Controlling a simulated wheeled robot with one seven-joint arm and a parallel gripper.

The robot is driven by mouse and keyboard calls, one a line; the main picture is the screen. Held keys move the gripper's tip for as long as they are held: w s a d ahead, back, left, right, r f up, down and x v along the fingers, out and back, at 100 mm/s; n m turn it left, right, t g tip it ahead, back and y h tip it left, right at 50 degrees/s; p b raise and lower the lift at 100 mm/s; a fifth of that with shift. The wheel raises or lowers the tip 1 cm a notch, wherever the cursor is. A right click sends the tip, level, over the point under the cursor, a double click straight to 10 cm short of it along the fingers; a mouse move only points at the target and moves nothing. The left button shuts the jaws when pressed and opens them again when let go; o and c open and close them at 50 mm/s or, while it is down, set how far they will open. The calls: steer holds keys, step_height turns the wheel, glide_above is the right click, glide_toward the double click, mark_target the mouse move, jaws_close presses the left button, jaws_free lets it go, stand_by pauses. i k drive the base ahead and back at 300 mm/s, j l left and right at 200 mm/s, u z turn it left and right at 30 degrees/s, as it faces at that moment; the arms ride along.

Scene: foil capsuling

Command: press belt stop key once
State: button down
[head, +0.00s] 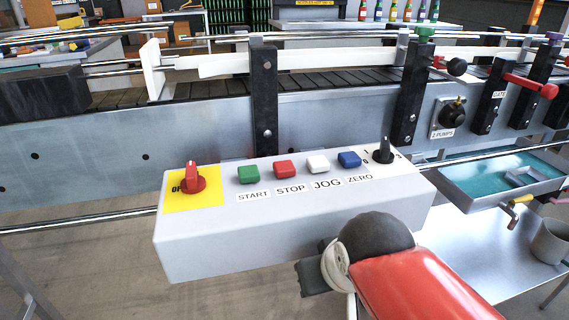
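The red STOP key (285,171) sits on the sloped top of a pale control box (215,242), with a label reading STOP under it. It stands between the green START key (248,176) and the white JOG key (317,164). My gripper (312,280) shows only as a small dark end in front of the box's front face. It appears lower in the picture than the keys, with clear space between it and the red key. My red and grey arm hides the box's lower right part. I cannot make out the fingers.
A blue ZERO key (349,159) and a black selector knob (384,151) are at the right of the box. A red rotary switch (192,180) on a yellow plate is at its left. The conveyor (140,130) with rails and posts runs behind.

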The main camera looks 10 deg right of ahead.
mark_target(283, 169)
steer(key=k+z, duration=0.25)
steer(key=k, duration=0.4)
steer(key=k+z, duration=0.3)
steer(key=i, duration=0.1)
